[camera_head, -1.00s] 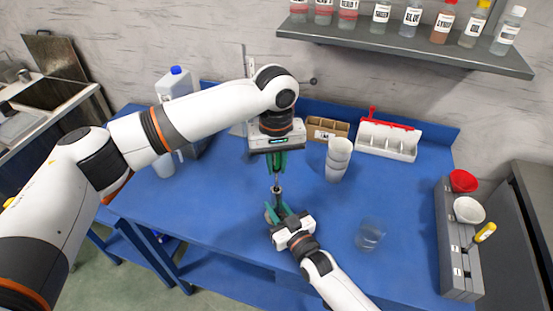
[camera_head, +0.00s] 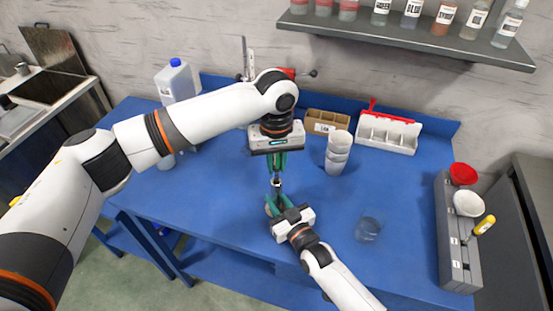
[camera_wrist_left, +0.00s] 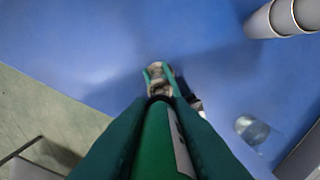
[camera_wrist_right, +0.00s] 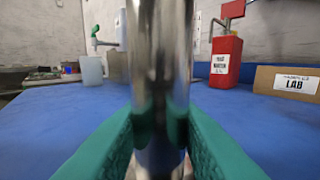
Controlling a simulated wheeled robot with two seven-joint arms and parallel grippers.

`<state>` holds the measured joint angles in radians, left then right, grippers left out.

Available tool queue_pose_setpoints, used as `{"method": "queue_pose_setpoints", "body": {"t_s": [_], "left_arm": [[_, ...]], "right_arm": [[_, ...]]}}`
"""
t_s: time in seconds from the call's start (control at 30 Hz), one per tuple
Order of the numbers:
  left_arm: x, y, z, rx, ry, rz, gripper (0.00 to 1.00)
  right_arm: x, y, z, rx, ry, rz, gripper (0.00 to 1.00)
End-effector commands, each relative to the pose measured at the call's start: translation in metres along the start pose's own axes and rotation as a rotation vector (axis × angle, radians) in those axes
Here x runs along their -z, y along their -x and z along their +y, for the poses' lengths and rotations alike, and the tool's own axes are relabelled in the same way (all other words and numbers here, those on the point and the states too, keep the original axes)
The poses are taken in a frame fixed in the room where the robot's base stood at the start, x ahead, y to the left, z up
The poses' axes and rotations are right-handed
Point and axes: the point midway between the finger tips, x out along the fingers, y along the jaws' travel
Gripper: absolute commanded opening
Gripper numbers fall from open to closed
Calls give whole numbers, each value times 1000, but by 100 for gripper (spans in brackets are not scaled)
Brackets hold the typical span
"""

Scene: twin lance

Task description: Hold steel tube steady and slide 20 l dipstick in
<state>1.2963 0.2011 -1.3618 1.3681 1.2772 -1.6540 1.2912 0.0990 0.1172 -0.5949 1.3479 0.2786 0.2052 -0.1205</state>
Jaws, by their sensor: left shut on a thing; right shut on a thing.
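My right gripper (camera_head: 277,205) is shut on the steel tube (camera_wrist_right: 163,60), which stands upright and shiny between its green fingers in the right wrist view. My left gripper (camera_head: 277,168) is directly above it, pointing down, shut on a green dipstick (camera_wrist_left: 155,148) with a pale label on its side. In the left wrist view the dipstick lines up with the tube and the right gripper (camera_wrist_left: 160,80) below. The tube's top (camera_head: 277,184) shows between the two grippers. Whether the dipstick's lower end is inside the tube cannot be told.
Stacked white cups (camera_head: 338,152), a brown box (camera_head: 325,122) and a white rack (camera_head: 387,133) stand behind to the right. A clear beaker (camera_head: 368,229) is at front right. A grey holder (camera_head: 457,250) with funnels lines the right edge. A jug (camera_head: 175,82) is back left.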

Motion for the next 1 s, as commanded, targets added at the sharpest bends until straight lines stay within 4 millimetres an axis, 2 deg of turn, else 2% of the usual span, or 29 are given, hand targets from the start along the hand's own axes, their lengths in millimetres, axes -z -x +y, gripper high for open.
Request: {"method": "queue_pose_setpoints", "body": {"t_s": [1.0], "left_arm": [[0,-26,0,0,0,0,2]], "right_arm": [[1,0,0,0,0,2,1]]}}
